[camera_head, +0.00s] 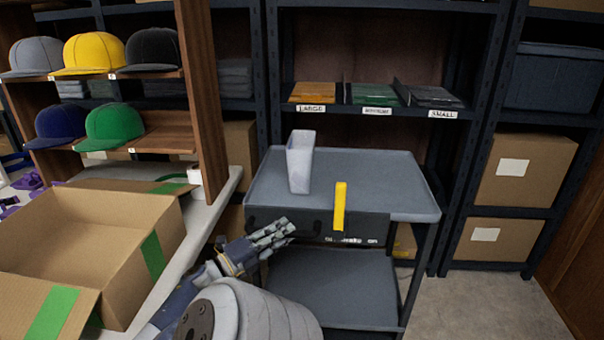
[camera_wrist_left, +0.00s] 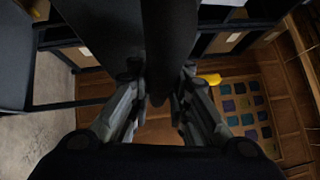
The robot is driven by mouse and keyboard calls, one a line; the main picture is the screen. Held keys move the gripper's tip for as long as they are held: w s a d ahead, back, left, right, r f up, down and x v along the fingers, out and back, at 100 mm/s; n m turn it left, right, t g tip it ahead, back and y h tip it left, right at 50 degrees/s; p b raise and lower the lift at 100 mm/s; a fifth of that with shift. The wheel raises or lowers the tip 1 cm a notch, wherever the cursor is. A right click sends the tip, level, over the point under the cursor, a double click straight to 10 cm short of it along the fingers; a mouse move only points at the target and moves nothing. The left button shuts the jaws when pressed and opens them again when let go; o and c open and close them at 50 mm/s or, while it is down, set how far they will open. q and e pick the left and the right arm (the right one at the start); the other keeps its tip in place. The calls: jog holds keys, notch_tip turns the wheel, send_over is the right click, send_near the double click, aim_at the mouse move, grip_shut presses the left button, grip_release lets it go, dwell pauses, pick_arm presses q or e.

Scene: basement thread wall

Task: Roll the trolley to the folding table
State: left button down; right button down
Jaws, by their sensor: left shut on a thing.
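The trolley (camera_head: 378,182) is grey with two shelves and stands in the head view's middle, in front of the dark shelving. A dark panel with a yellow upright piece (camera_head: 340,207) is at its near side. My left gripper (camera_head: 287,230) is at the left part of this near side, shut on the trolley's handle. In the left wrist view, a dark bar (camera_wrist_left: 168,40) runs between its fingers (camera_wrist_left: 160,98). The folding table appears to be the pale surface (camera_head: 222,200) left of the trolley. My right gripper is out of view.
A pale tapered container (camera_head: 300,163) stands on the trolley top. An open cardboard box (camera_head: 90,225) sits on the pale table. A wooden rack (camera_head: 203,95) with several caps stands behind it. Bare floor (camera_head: 495,300) lies right of the trolley.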

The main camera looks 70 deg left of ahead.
pick_arm(q)
jog(key=shift+s+a, duration=0.1)
jog(key=shift+s, duration=0.2)
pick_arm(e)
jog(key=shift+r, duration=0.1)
pick_arm(q)
jog(key=c, duration=1.5)
grip_release()
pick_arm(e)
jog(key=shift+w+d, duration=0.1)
